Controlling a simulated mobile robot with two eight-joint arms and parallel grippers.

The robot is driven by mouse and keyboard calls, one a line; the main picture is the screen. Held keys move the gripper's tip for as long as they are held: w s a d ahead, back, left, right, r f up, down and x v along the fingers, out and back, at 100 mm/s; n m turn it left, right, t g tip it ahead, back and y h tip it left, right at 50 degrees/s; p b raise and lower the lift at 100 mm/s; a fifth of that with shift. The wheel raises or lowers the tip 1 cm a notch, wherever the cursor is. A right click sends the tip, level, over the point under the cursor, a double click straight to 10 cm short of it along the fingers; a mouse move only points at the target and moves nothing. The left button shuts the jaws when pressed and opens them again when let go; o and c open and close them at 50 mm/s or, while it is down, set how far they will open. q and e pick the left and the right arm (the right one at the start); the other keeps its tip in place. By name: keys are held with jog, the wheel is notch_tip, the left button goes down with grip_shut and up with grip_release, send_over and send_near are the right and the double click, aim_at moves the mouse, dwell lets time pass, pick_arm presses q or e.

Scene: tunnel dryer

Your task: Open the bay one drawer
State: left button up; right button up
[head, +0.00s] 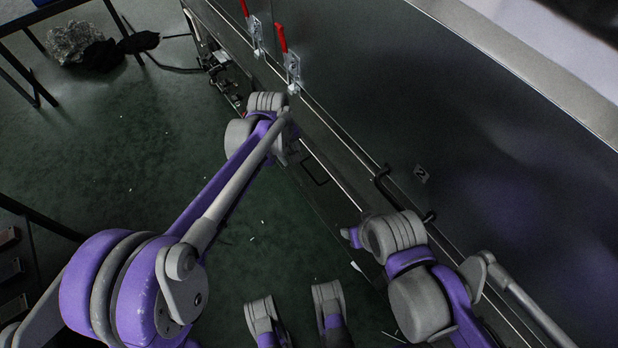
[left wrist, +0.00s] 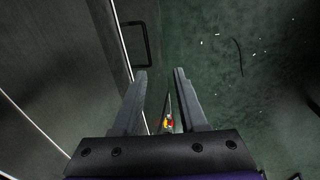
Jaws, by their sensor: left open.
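A thin dark rectangular pull handle (head: 316,172) is on the low front of the dryer, and a handle of this shape (left wrist: 148,44) also shows in the left wrist view, ahead and left of the fingers. No bay one label is readable. My left gripper (head: 292,152) is beside the dryer front, partly hidden by its own wrist in the head view. In the left wrist view its fingers (left wrist: 160,98) are apart and empty, not touching the handle. My right arm is bent beside the dryer at lower right; its gripper's fingers are not clearly visible.
A thicker dark bar handle (head: 388,188) is beside a plate marked 2 (head: 421,174). Red-handled latches (head: 281,38) stand farther along the dryer. A small red and yellow item (left wrist: 168,122) shows between the fingers. Green floor (head: 130,170) is open left of the dryer.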

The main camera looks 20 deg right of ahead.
pick_arm(q)
jog(key=b, duration=0.1)
send_near(311, 176)
jog(key=shift+n+g, duration=0.3)
jog(key=f+b, duration=0.1)
jog(key=f, duration=0.1)
jog(key=d+f+b, duration=0.1)
jog(key=f, duration=0.2)
jog(key=w+f+b, duration=0.1)
jog(key=f, duration=0.1)
jog(key=shift+d+f, duration=0.2)
pick_arm(e)
jog(key=f, duration=0.5)
jog(key=shift+w+f, duration=0.25)
jog(key=shift+w, duration=0.15)
pick_arm(q)
grip_shut()
